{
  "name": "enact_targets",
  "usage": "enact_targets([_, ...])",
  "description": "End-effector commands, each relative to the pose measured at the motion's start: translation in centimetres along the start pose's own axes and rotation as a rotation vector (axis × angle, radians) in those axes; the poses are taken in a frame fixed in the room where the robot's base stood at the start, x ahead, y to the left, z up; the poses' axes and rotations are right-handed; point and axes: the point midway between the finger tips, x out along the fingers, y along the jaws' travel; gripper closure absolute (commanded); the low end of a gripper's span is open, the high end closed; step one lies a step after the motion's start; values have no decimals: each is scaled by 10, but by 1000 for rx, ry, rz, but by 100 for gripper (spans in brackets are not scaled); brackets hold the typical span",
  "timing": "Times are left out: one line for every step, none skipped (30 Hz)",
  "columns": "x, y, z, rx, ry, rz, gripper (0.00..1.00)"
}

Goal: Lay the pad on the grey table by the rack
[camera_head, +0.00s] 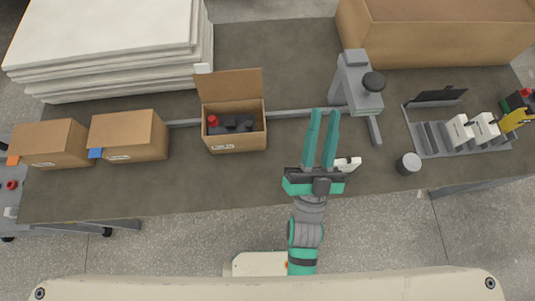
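No thing in view is plainly a single pad. Thick white sheets (105,40) lie stacked at the back left of the dark grey table (225,185). The grey slotted rack (434,140) stands at the table's right side, with white blocks (486,128) upright in some slots. My gripper (324,112) is over the middle of the table, its two teal fingers apart with nothing visible between them. A small white block (347,164) shows just right of the gripper's base, partly hidden by it.
An open carton (235,138) holds dark items and a red one. Two closed cartons (128,136) (52,144) stand left. A grey device (361,85) and grey cylinder (408,164) stand right of the gripper. A large brown box (440,45) stands behind. The front-left table is clear.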

Motion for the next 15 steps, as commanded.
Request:
enact_targets([-19, -2, 15, -27, -77, 8, 77])
enact_targets([-30, -4, 23, -44, -122, 11, 77])
enact_targets([-44, -7, 34, -68, -179, 14, 77])
enact_targets([-56, -9, 41, -83, -223, 16, 77])
enact_targets([-67, -11, 48, -100, -266, 18, 77])
enact_targets([-83, -15, 58, -120, -325, 19, 77])
enact_targets([-96, -18, 64, -135, -368, 19, 77])
enact_targets([-109, -21, 70, -150, -412, 19, 77])
enact_targets([-126, -25, 76, -168, -469, 19, 77])
enact_targets([-139, -28, 81, -183, -512, 19, 77])
enact_targets([-152, -31, 85, -196, -554, 18, 77])
enact_targets([-170, -34, 89, -213, -609, 18, 77])
enact_targets([-183, -38, 92, -225, -649, 15, 77])
enact_targets([-195, -40, 94, -235, -686, 14, 77])
enact_targets([-210, -45, 97, -248, -733, 11, 77])
